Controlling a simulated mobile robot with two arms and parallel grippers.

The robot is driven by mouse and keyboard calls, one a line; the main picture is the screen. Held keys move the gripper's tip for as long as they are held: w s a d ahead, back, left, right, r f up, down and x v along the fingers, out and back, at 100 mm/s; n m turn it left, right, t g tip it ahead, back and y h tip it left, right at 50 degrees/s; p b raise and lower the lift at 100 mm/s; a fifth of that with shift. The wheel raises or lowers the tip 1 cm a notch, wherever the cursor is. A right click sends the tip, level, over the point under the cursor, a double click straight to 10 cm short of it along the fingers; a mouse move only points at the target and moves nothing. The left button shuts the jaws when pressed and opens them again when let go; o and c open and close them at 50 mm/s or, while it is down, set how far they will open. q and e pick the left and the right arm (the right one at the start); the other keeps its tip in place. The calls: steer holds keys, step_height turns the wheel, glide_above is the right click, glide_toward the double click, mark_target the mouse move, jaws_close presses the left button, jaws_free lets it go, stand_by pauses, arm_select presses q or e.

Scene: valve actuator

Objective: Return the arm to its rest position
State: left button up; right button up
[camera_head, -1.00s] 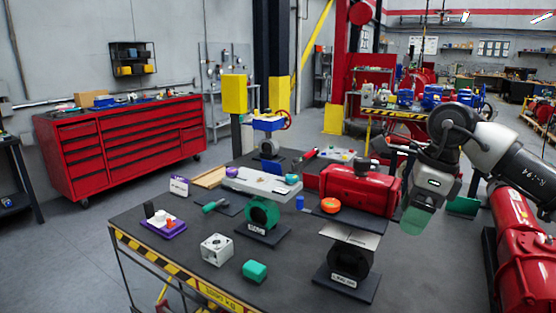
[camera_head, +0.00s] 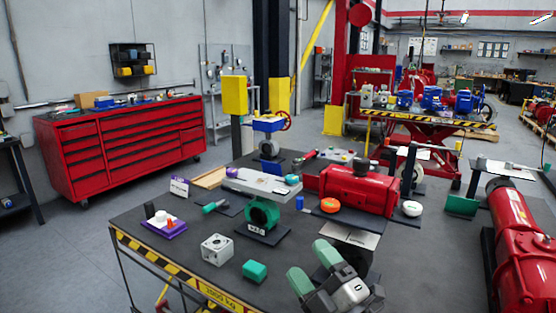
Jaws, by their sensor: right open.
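My right gripper (camera_head: 313,267) is low in the head view, at the front right of the dark work table (camera_head: 190,275). Its two green-padded fingers are apart, with nothing visible between them, and they point up and left in the picture. It covers much of the black valve stand under the red actuator (camera_head: 358,190). I cannot tell its height above the table. My left gripper is out of view.
A green block (camera_head: 255,271) and a white cube (camera_head: 217,249) lie left of my gripper. Red machinery (camera_head: 515,235) stands right.

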steer(key=s+d+f+m+g+h, duration=0.3)
steer(key=s+d+f+m+h, duration=0.15)
steer(key=f+m+h, duration=0.35)
steer(key=s+d+f+m+g+h, duration=0.35)
steer(key=d+f+m, duration=0.3)
steer(key=f, duration=0.45)
steer(key=s+d+f+m+g, duration=0.1)
steer(key=s+f+g, duration=0.2)
steer(key=s, duration=0.3)
steer(key=s+d+f+m+g+h, duration=0.1)
steer(key=s+d+f+m+g, duration=0.15)
steer(key=s, duration=0.35)
steer(key=s+d+f+m+g, duration=0.1)
steer(key=s+f+g, duration=0.2)
steer(key=s, duration=0.3)
step_height(320, 180, down, 27)
steer(key=s+g, duration=0.1)
steer(key=s+d+f+g, duration=0.1)
steer(key=s+d+f, duration=0.1)
steer(key=s+f, duration=1.3)
steer(key=shift+s+d+f+n+g, duration=0.15)
steer(key=shift+s+f+n+g, duration=0.15)
steer(key=shift+s, duration=0.25)
